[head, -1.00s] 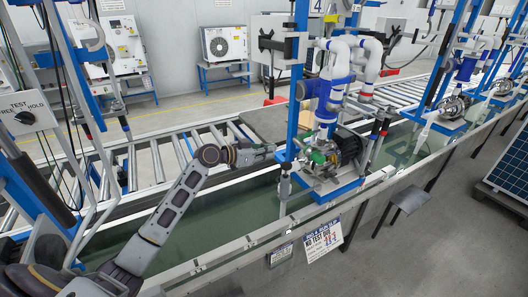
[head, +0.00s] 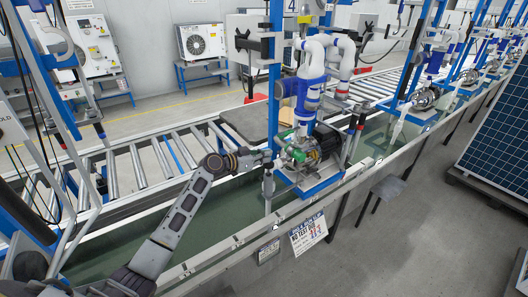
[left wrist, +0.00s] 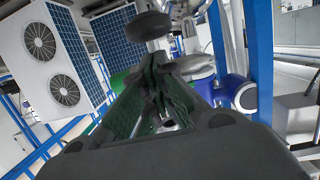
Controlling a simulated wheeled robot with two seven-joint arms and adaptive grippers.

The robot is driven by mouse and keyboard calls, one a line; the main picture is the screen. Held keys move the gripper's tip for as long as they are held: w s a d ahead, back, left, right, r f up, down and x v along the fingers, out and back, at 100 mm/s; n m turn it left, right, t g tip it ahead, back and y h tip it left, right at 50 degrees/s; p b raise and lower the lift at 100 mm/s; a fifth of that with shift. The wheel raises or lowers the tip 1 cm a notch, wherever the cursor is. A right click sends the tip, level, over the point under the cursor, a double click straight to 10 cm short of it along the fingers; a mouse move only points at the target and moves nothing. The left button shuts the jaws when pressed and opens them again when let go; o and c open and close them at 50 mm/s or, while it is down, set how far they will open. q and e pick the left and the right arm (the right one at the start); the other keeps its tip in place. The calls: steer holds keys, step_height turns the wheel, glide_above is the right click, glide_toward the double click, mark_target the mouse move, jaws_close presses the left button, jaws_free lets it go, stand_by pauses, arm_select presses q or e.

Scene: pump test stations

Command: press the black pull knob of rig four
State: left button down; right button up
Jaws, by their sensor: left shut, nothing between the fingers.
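Rig four (head: 311,95) stands mid-picture in the head view, with a blue post, white and blue piping and a grey pump (head: 326,140). A small "4" sign (head: 291,5) shows above it. My left gripper (head: 268,157) is shut and empty, at the rig's left side by the post. In the left wrist view the shut fingertips (left wrist: 158,72) point toward a dark round knob (left wrist: 150,25), apart from it in the picture. I take this as the black pull knob; I cannot make it out in the head view. My right gripper is not in view.
A roller conveyor (head: 150,160) runs behind the rigs. A long metal rail (head: 235,240) edges the green trough in front. A paper sign (head: 308,233) hangs from the rail. More rigs stand to the right. A solar panel (head: 500,135) stands at the far right.

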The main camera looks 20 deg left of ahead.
mark_target(264, 167)
arm_select(q)
steer(key=shift+f, duration=0.4)
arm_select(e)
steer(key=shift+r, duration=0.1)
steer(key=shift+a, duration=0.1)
arm_select(q)
steer(key=shift+f+b, duration=0.7)
steer(key=shift+f, duration=0.2)
steer(key=shift+f+b, duration=0.8)
steer(key=shift+b, duration=0.25)
steer(key=shift+f+b, duration=0.5)
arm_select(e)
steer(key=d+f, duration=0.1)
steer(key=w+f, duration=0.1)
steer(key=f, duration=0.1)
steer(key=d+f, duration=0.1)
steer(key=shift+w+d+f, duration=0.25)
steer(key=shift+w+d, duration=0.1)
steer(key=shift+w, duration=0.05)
